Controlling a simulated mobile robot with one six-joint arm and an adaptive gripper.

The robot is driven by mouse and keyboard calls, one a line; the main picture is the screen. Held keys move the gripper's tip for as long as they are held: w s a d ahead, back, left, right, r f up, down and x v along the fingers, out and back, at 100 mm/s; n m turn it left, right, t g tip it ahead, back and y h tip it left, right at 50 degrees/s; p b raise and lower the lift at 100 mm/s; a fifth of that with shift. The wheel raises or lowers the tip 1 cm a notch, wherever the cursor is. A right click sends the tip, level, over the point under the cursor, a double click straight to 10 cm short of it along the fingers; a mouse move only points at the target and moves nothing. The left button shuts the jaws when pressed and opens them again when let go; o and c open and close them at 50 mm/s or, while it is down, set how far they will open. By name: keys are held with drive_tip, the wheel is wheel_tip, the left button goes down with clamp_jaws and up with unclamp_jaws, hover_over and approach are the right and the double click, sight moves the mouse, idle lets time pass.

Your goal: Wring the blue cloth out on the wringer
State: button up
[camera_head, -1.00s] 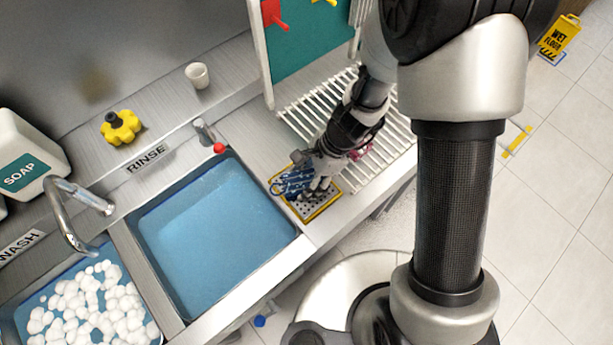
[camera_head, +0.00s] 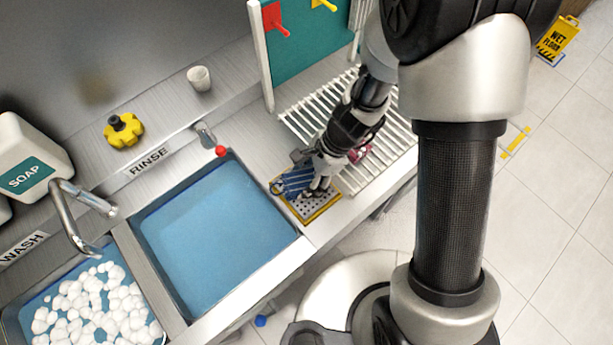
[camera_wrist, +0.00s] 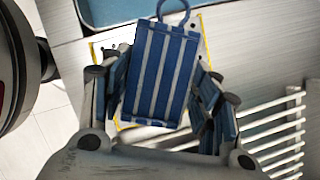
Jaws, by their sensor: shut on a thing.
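The blue cloth (camera_wrist: 160,75) has white stripes and a blue loop at its far end. It also shows in the head view (camera_head: 293,182), over the left part of the wringer. The wringer (camera_head: 318,206) is a grey perforated plate with a yellow border, right of the rinse basin; its edge also shows in the wrist view (camera_wrist: 108,46). My gripper (camera_wrist: 160,100) is shut on the cloth, with blue striped folds at both fingers. In the head view my gripper (camera_head: 318,180) is over the wringer. Whether the cloth touches the plate is hard to tell.
The rinse basin (camera_head: 140,222) holds blue water, and the wash basin (camera_head: 163,325) holds foam. A white slatted rack (camera_head: 290,118) with a teal board (camera_head: 310,45) stands behind my gripper. A yellow knob-like item (camera_head: 124,131), a cup (camera_head: 199,78) and a soap bottle (camera_head: 25,165) are on the ledge.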

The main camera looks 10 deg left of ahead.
sight(306, 180)
drive_tip(key=shift+r+p, duration=2.1)
drive_tip(key=shift+r, duration=0.55)
